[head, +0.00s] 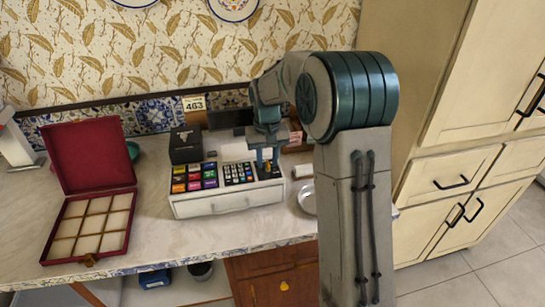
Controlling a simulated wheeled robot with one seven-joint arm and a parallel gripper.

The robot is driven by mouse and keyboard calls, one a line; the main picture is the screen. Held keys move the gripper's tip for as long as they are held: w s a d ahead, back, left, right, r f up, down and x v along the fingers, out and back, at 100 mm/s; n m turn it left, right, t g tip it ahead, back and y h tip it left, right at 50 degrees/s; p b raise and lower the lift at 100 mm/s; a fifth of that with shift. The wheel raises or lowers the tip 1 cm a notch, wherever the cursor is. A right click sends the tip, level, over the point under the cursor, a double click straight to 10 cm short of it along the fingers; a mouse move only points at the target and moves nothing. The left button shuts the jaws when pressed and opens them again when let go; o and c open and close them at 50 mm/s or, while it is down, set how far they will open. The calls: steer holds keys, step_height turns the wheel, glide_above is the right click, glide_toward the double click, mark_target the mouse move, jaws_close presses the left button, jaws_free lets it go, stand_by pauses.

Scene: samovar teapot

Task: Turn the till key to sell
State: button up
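The till (228,203) is a white cash register with coloured keys at its left and a dark number pad at its middle. It stands on the marble counter with its drawer front closed. My gripper (267,166) points down over the right end of the till's top, with its two teal fingers on either side of a small orange-yellow piece. This piece may be the till key, but it is too small to be sure. I cannot tell whether the fingers touch it. The key's position marks cannot be read.
An open red box (91,213) with pale compartments lies on the counter (150,223) at the left. A black box (186,146) stands behind the till, near a card reading 403 (194,104). A round metal dish (307,199) is right of the till, partly behind my arm.

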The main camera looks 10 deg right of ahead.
jaws_close()
steer(key=shift+d, duration=0.15)
steer(key=m, duration=0.4)
steer(key=shift+m+b, duration=0.3)
steer(key=shift+r+m, duration=0.1)
steer(key=shift+m, duration=1.9)
jaws_free()
